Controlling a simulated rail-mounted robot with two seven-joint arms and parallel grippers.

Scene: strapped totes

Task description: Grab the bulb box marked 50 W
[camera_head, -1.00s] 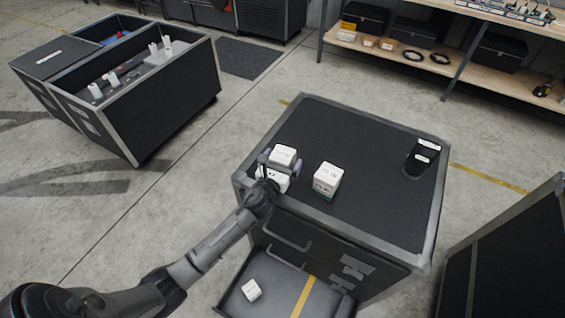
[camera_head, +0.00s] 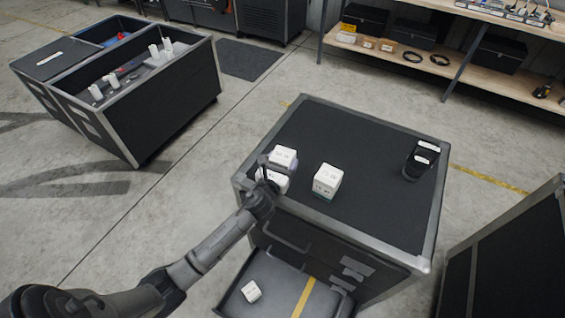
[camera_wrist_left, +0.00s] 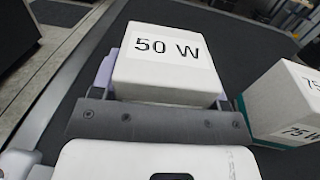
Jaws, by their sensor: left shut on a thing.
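The white bulb box marked 50 W (camera_wrist_left: 168,62) fills the upper middle of the left wrist view. It also shows in the head view, near the left edge of the black cabinet top (camera_head: 283,156). My left gripper (camera_head: 280,163) is shut on this box, with a finger at each side. I cannot tell whether the box is clear of the top. A second white box, marked 75 W (camera_wrist_left: 285,105), with a teal base, stands just to the right, apart from the held box; it also shows in the head view (camera_head: 327,180). My right gripper is in neither view.
A small white box (camera_head: 251,291) lies in the open lower drawer (camera_head: 285,292). A black holder with white labels (camera_head: 420,160) stands at the cabinet's right. An open case with white cylinders (camera_head: 175,95) is at the left, shelves (camera_head: 440,65) at the back.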

